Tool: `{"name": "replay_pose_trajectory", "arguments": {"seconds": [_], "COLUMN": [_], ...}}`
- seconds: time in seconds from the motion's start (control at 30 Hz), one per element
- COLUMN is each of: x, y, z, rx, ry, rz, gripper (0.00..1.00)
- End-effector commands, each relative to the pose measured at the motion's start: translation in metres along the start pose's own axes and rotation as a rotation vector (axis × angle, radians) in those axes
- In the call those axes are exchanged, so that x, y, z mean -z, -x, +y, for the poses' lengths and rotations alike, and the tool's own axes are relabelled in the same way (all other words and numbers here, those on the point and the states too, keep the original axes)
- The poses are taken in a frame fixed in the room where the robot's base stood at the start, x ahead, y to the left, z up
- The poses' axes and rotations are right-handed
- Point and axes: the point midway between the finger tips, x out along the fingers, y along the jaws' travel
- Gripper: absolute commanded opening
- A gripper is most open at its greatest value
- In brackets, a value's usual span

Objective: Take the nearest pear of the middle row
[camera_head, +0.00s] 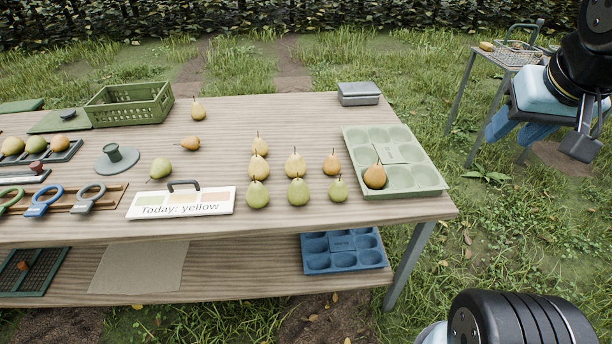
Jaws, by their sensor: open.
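Pears stand upright on the wooden table in three lines running away from me. The middle line has a green pear (298,191) in front and a yellowish pear (295,163) behind it. The left line has a green pear (257,193) in front, then two yellowish pears (259,166), (259,145). The right line has a green pear (338,188) in front and an orange-brown pear (332,163) behind. My gripper (582,147) hangs at the far right, beyond the table's right edge, well apart from the pears. It is open, and no pear shows in it.
A pale green tray (425,172) at the table's right end holds an orange-brown pear (375,176). A sign (181,211) reading "Today: yellow" stands left of the lines. Loose pears (161,169) and a green crate (130,112) are farther left. A grey box (359,94) sits behind.

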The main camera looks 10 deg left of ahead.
Motion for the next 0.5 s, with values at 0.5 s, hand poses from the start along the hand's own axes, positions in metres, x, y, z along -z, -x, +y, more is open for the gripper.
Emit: {"name": "replay_pose_trajectory", "arguments": {"seconds": [0.5], "x": [0.023], "y": [-0.021], "z": [-0.009], "rx": [0.003], "ry": [-0.023], "rz": [-0.038], "gripper": [0.74]}}
